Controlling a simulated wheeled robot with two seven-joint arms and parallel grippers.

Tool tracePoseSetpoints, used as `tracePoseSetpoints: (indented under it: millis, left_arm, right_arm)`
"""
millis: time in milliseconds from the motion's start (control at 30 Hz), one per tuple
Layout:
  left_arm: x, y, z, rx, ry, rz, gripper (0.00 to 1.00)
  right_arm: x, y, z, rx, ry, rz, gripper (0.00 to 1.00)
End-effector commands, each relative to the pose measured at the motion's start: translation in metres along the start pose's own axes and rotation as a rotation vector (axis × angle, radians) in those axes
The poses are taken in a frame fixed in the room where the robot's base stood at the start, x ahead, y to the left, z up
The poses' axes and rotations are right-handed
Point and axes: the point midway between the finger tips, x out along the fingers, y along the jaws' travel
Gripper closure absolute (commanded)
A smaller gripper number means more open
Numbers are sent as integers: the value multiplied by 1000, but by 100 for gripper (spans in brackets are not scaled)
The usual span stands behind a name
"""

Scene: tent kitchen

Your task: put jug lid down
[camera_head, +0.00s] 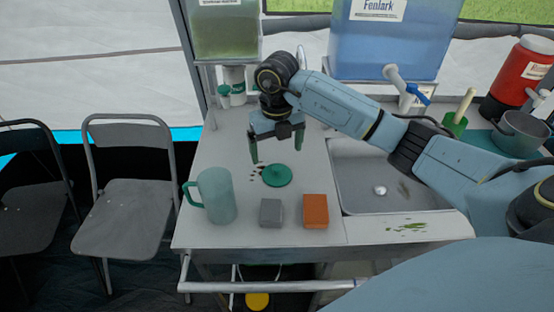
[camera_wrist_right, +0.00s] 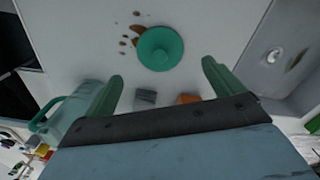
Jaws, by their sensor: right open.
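The green jug lid (camera_head: 277,175) lies flat on the white counter, knob up. In the right wrist view the lid (camera_wrist_right: 160,48) is ahead of the fingertips, with clear space between. The pale teal jug (camera_head: 216,196) stands upright and open-topped on the counter, left of the lid, its handle to the left. My right gripper (camera_head: 277,155) is open and empty, above and behind the lid. Its two green fingers (camera_wrist_right: 162,70) are spread wide in the wrist view. My left gripper does not show.
A grey block (camera_head: 271,212) and an orange block (camera_head: 316,211) sit in front of the lid. Brown spots mark the counter beside it. The sink (camera_head: 372,190) is to the right. A blue water tank (camera_head: 390,45) and a green tank (camera_head: 224,32) stand behind.

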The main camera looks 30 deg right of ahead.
Motion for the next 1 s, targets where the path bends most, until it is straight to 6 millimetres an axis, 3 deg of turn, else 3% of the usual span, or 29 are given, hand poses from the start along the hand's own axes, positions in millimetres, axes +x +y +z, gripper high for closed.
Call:
tracePoseSetpoints:
  millis: [100,300,1000]
  left_arm:
    - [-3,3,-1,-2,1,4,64]
    - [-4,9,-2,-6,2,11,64]
    - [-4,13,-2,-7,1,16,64]
  right_arm:
    - [-26,0,1,0,-3,-1,7]
    - [-49,0,0,0,-1,0,7]
    - [-53,0,0,0,1,0,7]
